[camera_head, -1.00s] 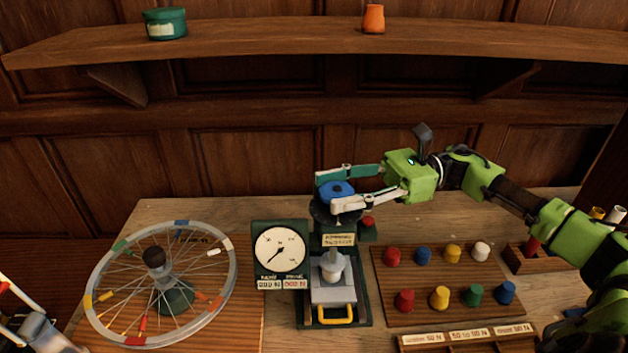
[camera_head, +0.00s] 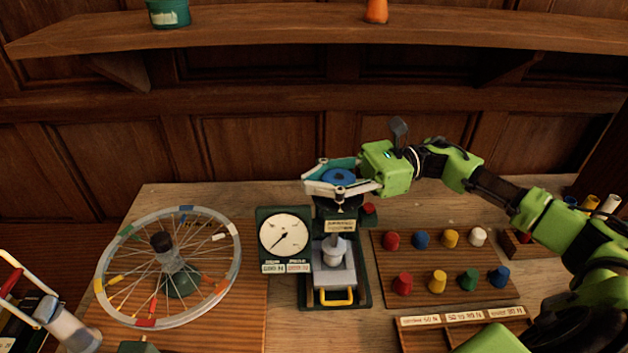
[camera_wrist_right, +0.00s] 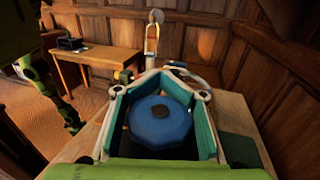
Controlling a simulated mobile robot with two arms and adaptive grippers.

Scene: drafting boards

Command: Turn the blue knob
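The blue knob (camera_head: 339,177) is a round, scalloped cap on top of the dark green press (camera_head: 362,290). My right gripper (camera_head: 307,177) reaches in level from the right, with one finger on each side of the knob. In the right wrist view the knob (camera_wrist_right: 160,121) sits between the teal finger pads, which lie close against its sides, and the fingertips bend in beyond it. The gripper looks shut around it.
A dial gauge (camera_head: 284,239) is beside the press. A spoked wheel (camera_head: 238,262) stands at left. A board with several coloured pegs (camera_head: 436,258) and a labelled tray (camera_head: 420,320) lie at right. A wooden shelf (camera_head: 270,28) runs above.

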